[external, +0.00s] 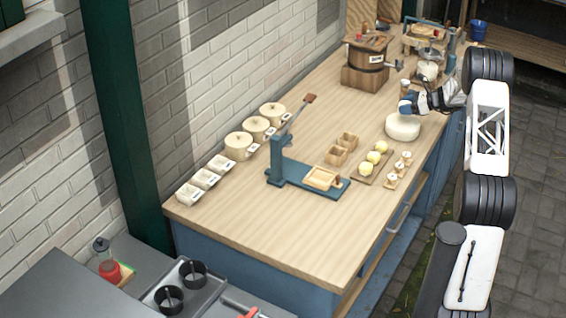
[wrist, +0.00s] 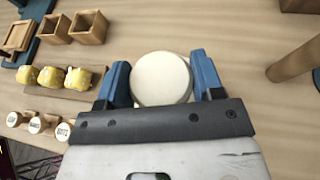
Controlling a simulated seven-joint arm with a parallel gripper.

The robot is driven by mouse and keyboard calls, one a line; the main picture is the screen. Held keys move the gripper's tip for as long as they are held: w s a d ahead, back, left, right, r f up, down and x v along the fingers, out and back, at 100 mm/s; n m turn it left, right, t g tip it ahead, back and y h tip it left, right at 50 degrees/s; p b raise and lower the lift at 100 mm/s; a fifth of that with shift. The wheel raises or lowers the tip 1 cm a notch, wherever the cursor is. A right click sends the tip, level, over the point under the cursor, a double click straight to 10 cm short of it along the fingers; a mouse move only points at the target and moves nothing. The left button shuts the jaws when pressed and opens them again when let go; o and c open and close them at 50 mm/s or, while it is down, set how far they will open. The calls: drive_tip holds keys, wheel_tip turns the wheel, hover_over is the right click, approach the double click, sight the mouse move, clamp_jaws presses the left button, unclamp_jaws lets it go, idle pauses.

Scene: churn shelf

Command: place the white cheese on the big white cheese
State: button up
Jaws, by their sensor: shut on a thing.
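The big white cheese (external: 402,129) is a wide pale round lying on the wooden counter, right of centre in the external view. My gripper (external: 406,106) is just above it with the blue fingers pointing down. In the wrist view my gripper (wrist: 162,80) is shut on the white cheese (wrist: 161,76), a pale round disc between the two blue fingers. In the external view the held cheese is hidden by the fingers. In the wrist view I cannot clearly separate its edge from the big cheese below. I cannot tell whether the two touch.
A board with yellow cheeses (external: 374,157), small round labelled stamps (external: 399,170) and wooden boxes (external: 342,150) stand nearby at the left. A blue press (external: 305,176) stands beyond them.

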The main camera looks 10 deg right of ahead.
drive_tip(key=shift+f, duration=0.1)
drive_tip(key=shift+f, duration=1.65)
drive_tip(key=shift+f, duration=0.15)
drive_tip(key=o, duration=1)
drive_tip(key=shift+d, duration=0.1)
drive_tip(key=v, duration=1.2)
